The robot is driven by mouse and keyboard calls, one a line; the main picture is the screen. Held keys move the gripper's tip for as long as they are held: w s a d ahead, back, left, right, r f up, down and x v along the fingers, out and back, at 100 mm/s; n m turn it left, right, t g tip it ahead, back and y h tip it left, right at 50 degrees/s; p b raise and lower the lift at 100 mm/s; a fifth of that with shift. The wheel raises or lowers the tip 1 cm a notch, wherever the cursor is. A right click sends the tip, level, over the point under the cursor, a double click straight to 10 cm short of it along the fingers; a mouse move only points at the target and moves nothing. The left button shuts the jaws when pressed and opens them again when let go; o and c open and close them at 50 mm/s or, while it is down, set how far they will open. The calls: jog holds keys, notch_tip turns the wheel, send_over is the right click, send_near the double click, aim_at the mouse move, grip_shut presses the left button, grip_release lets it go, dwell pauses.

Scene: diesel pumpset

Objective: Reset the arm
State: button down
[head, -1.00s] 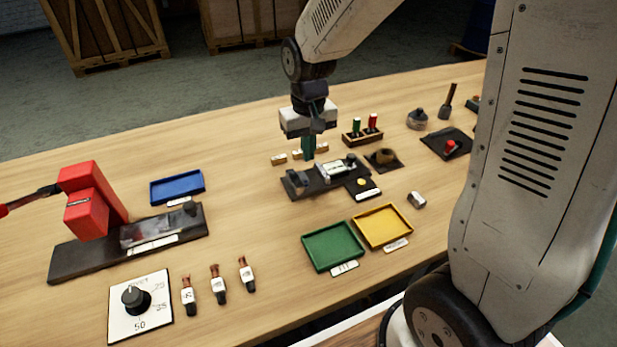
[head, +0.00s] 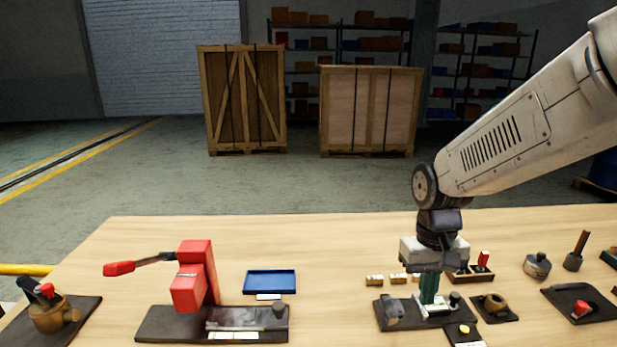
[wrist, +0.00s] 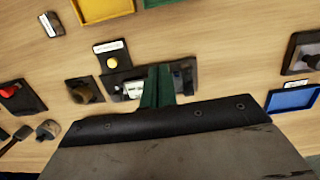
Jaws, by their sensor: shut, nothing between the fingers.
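My gripper (head: 429,290) points down over a dark fixture (head: 392,314) at the right of the bench in the head view. Its green fingers are together with nothing between them. In the wrist view the shut fingers (wrist: 158,88) hang in front of the same fixture (wrist: 126,88), hiding part of it. I cannot tell whether the fingertips touch it. My arm comes in from the upper right of the head view.
Left of my gripper are a red lever press (head: 195,275) and a blue tray (head: 270,282). A small rack (head: 483,262), a brown ring part (head: 495,304) and a red-button plate (head: 580,306) are to its right. Wooden crates (head: 368,110) stand behind the bench.

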jog(key=s+d+r+t, duration=0.1)
jog(key=s+r, duration=0.4)
jog(key=s, duration=0.4)
jog(key=s+d+r+t, duration=0.1)
jog(key=s+r, duration=0.4)
jog(key=s, duration=0.3)
jog(key=shift+s+d+t, duration=0.25)
jog(key=shift+s+t, duration=0.15)
jog(key=shift+r, duration=0.1)
dwell(2.0)
